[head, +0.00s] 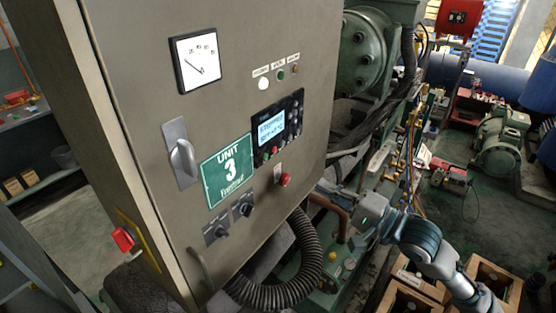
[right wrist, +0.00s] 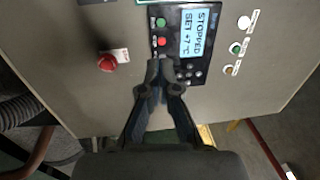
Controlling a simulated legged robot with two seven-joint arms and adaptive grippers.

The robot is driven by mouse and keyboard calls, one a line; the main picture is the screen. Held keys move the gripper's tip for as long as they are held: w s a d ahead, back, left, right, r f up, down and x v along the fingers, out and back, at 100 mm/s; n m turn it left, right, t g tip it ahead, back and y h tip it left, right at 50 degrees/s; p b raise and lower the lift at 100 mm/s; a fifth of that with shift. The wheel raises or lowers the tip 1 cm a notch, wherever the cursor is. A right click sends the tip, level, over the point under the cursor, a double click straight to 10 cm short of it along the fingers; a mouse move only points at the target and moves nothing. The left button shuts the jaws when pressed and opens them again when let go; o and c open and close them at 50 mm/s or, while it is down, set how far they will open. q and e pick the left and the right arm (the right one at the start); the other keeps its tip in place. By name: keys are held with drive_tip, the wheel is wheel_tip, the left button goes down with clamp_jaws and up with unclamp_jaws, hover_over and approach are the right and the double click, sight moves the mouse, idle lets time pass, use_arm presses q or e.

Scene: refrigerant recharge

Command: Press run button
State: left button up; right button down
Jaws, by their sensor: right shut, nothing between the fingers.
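The controller (head: 278,125) is a black unit with a lit blue display on the grey cabinet door. In the right wrist view its display (right wrist: 195,35) reads "STOPP…" and "SET +7°C". A green button (right wrist: 161,22) and a red button (right wrist: 161,41) sit beside the display there. Which is the run button cannot be read. My right gripper (head: 322,190) is by the door's right edge, below the controller. It also shows in the right wrist view (right wrist: 155,68), shut and empty, its tips over the controller's edge near the red button; contact cannot be told. My left gripper is out of view.
A larger red knob (right wrist: 108,62) sticks out of the door near the controller. Indicator lamps (head: 281,75), a rotary handle (head: 183,160) and two black knobs (head: 242,209) are also on the door. A black corrugated hose (head: 300,275) and open wooden crates (head: 408,298) lie below.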

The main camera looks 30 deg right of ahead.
drive_tip(key=w+a+p, duration=0.2)
drive_tip(key=p, duration=0.4)
approach(267, 155)
drive_tip(key=x, duration=0.4)
drive_tip(key=shift+w+a, duration=0.1)
drive_tip(key=shift+w, duration=0.3)
drive_tip(key=shift+w+a+p, duration=0.3)
drive_tip(key=shift+w+p, duration=0.2)
drive_tip(key=shift+w, duration=0.1)
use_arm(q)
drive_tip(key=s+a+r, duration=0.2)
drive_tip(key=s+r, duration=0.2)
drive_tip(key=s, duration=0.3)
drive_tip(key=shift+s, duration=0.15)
use_arm(e)
drive_tip(key=shift+w+a+f, duration=0.1)
drive_tip(key=shift+w+a, duration=0.15)
drive_tip(key=shift+w, duration=0.25)
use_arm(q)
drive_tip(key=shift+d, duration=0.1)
use_arm(e)
drive_tip(key=p, duration=0.3)
drive_tip(key=shift+w+r, duration=0.35)
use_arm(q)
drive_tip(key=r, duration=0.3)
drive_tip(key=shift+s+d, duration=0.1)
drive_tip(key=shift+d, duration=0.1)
use_arm(e)
drive_tip(key=shift+f, duration=0.15)
